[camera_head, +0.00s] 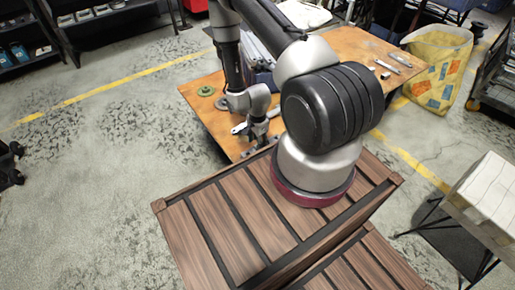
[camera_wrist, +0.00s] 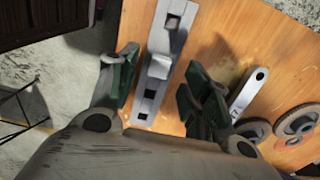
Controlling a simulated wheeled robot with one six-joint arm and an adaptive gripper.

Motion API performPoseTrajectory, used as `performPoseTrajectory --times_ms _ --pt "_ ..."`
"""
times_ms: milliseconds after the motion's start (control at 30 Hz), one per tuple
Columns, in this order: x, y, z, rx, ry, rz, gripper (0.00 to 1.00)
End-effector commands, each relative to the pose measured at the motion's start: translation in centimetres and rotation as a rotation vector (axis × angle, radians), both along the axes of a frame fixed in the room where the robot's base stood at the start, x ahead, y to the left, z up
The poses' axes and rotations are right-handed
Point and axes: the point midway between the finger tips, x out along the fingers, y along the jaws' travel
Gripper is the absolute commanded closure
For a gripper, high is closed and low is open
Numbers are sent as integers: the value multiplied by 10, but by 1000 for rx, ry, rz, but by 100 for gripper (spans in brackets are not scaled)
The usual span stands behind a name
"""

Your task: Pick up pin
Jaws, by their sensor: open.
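My gripper (camera_wrist: 162,88) is open over the wooden table top (camera_wrist: 225,30), its two dark green fingers apart. It also shows low over the table's near edge in the head view (camera_head: 258,140). A long grey metal bracket (camera_wrist: 172,38) with square holes lies between the fingers in the wrist view. I cannot tell whether the fingers touch it. A flat silver link (camera_wrist: 247,92) with a hole at its end lies just right of the right finger. No piece can be told with certainty as the pin; the gripper body hides the lower part of the wrist view.
Round toothed discs (camera_wrist: 295,120) lie at the right in the wrist view. A yellow bag (camera_head: 440,65) stands beside the table.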

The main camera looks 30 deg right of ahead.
Motion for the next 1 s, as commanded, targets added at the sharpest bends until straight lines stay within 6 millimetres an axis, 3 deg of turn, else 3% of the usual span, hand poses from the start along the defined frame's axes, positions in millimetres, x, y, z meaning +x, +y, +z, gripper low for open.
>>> performPoseTrajectory --times_ms 167,400,433,700,1000 --pt "-1 0 -23 1 1 1 52" --pt "0 0 -26 1 0 1 52" --pt "0 0 -26 1 1 1 54" --pt "0 0 -25 1 1 1 100" --pt "0 0 -24 1 1 1 100"
